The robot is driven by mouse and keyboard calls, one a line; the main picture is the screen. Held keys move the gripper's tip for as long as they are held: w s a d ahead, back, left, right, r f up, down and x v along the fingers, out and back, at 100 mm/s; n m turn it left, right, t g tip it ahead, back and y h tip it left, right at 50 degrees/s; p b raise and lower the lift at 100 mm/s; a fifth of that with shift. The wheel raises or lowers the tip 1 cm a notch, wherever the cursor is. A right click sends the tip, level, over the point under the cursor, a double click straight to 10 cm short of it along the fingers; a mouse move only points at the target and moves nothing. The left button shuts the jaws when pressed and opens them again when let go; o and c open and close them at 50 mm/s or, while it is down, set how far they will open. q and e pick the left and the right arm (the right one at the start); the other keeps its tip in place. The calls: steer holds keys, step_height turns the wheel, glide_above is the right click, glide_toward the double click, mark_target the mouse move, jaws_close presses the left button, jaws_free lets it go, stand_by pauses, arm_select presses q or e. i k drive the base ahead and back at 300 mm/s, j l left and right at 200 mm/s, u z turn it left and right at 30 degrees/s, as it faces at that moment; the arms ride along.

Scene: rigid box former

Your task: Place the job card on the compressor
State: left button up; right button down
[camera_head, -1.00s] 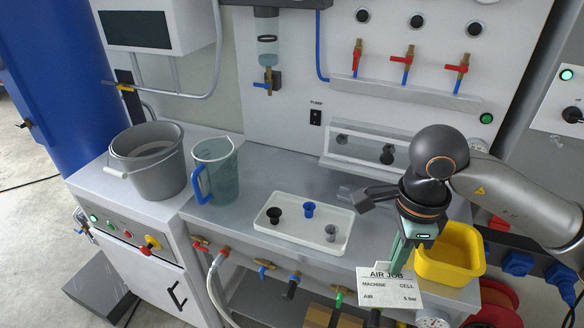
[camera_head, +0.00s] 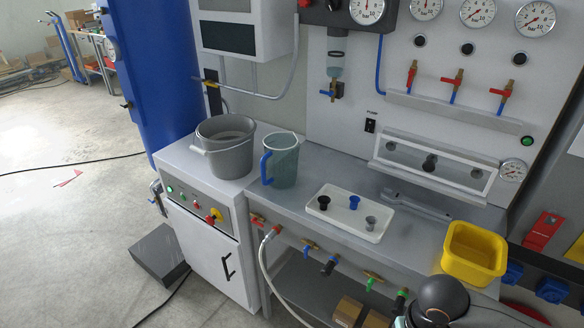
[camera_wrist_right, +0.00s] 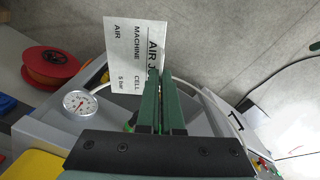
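The job card (camera_wrist_right: 130,55) is a white sheet with black print reading AIR JOB, MACHINE, CELL and 5 bar. It shows in the right wrist view at the fingertips of my right gripper (camera_wrist_right: 160,85), whose green fingers are closed on its edge. In the head view the card and the gripper's fingers are out of sight; only a dark joint of my right arm shows at the bottom right. A white cabinet (camera_head: 208,262) with buttons, which looks like the compressor, stands at the left of the bench. My left gripper is not in view.
A grey bucket (camera_head: 228,158) stands on the cabinet top, with a measuring jug (camera_head: 284,165) beside it. A white tray (camera_head: 345,228) with small cups, a wrench (camera_head: 418,207) and a yellow bin (camera_head: 474,254) are on the bench. The cabinet's front left top is bare.

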mark_target(196, 162)
steer(key=i+j, duration=0.2)
steer(key=j, duration=0.2)
steer(key=i+j, duration=0.2)
steer(key=j, duration=0.2)
steer(key=i+j, duration=0.2)
steer(key=j, duration=0.2)
steer(key=i+j, duration=0.2)
steer(key=j, duration=0.25)
steer(key=i+j, duration=0.2)
steer(key=j, duration=0.2)
steer(key=i+j, duration=0.15)
steer(key=j, duration=0.25)
steer(key=i+j+u, duration=0.1)
steer(key=j, duration=0.3)
steer(key=i, duration=0.1)
